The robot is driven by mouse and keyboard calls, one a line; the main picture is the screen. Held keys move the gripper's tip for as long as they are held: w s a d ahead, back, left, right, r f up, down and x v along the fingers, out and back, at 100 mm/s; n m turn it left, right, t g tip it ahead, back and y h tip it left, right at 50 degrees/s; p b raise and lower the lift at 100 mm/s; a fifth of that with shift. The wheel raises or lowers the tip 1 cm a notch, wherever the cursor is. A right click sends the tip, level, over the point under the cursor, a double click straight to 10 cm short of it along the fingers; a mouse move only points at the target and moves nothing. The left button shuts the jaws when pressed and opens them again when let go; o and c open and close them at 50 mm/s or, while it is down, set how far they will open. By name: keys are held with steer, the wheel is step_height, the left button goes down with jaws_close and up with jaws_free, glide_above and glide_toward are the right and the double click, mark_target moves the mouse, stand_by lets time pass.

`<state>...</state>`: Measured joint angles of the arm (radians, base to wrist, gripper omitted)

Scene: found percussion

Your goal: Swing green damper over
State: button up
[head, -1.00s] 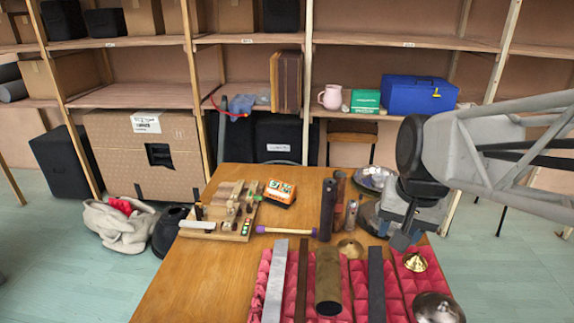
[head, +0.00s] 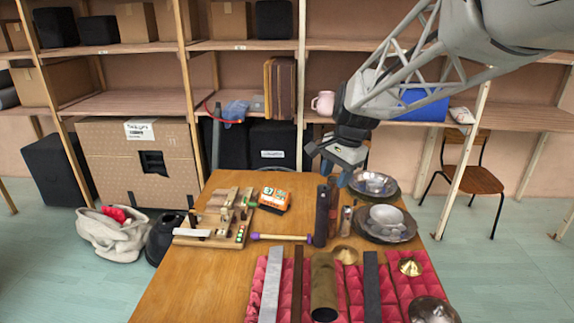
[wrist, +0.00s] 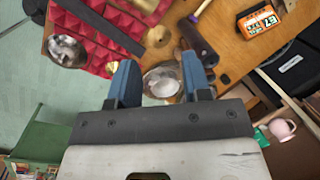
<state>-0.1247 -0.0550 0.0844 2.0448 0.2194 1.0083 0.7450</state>
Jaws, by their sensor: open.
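The wooden board (head: 212,240) lies on the left part of the table and carries several small blocks and levers. Small green marks (head: 240,231) show at its right front side; they are too small to tell which part is the green damper or how it lies. My gripper (head: 337,176) hangs above the table's far right side, well right of the board and higher than it. In the wrist view my gripper (wrist: 159,82) is open and empty, with its blue fingers apart above a metal bowl (wrist: 160,84). The board is not visible in the wrist view.
An orange box (head: 274,200) and a purple-ended mallet (head: 282,238) lie right of the board. Dark upright tubes (head: 321,215) stand between the board and the metal bowls (head: 386,217). Red padding (head: 340,290) with bars, a tube and cymbals fills the front right.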

steer(key=w+a+f+m+g, duration=0.1)
steer(key=w+a+f+m, duration=0.2)
steer(key=w+a+f, duration=0.4)
steer(key=w+a+f+m+g+y, duration=0.1)
steer(key=w+a+f+m, duration=0.2)
steer(key=w+a+f, duration=0.5)
steer(key=w+a+f+m+y, duration=0.1)
steer(key=w+a+f+m, duration=0.2)
steer(key=w+a+f, duration=0.5)
steer(key=w, duration=0.7)
steer(key=shift+w+f+m+g, duration=0.2)
steer(key=shift+m+g, duration=0.1)
steer(key=shift+g, duration=0.1)
steer(key=shift+a, duration=0.1)
steer(key=shift+x, duration=3.85)
steer(key=shift+s, duration=0.1)
steer(key=shift+r, duration=0.1)
jaws_close()
